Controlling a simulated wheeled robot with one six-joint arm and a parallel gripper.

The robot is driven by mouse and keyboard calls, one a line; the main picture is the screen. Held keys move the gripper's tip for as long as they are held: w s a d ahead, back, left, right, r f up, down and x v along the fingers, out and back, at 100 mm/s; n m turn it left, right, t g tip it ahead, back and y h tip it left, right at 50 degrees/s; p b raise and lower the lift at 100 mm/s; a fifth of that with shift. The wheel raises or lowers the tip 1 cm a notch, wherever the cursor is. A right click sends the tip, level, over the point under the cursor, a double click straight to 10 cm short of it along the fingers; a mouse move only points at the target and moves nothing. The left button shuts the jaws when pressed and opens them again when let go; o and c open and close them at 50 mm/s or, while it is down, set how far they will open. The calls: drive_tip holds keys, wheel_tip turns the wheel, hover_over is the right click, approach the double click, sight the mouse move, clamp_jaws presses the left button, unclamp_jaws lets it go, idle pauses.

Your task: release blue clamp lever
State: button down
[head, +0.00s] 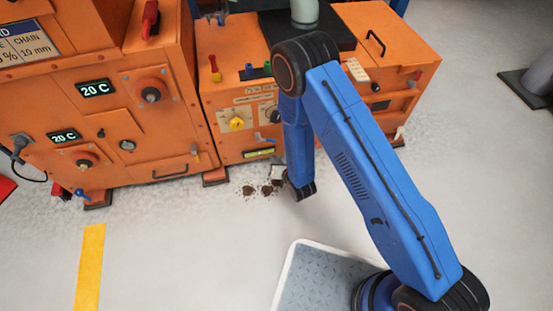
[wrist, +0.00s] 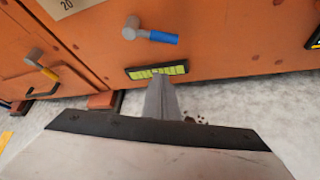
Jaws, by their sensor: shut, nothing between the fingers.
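A clamp lever with a grey hub and a blue handle (wrist: 163,38) sits on the orange cabinet front in the wrist view. Its handle points right, about level. In the head view a small blue lever (head: 267,140) shows on the lower front of the right orange cabinet, just left of my arm. My gripper (wrist: 160,82) is shut and empty in the wrist view. Its tips are below the lever and overlap the lower edge of a yellow-green strip (wrist: 157,71); I cannot tell whether they touch it. In the head view my arm mostly hides the gripper.
A yellow-handled latch (wrist: 42,69) is on the cabinet at left in the wrist view. A yellow knob (head: 236,124) and a red-and-yellow lever (head: 214,68) are on the right cabinet. Brown debris (head: 267,190) lies on the floor before it. The grey floor at front left is mostly clear.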

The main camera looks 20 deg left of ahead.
drive_tip(key=w+a, duration=0.3)
drive_tip(key=w, duration=0.2)
drive_tip(key=shift+w+a+r, duration=0.15)
drive_tip(key=shift+w+r, duration=0.05)
drive_tip(key=shift+w, duration=0.15)
idle(0.4)
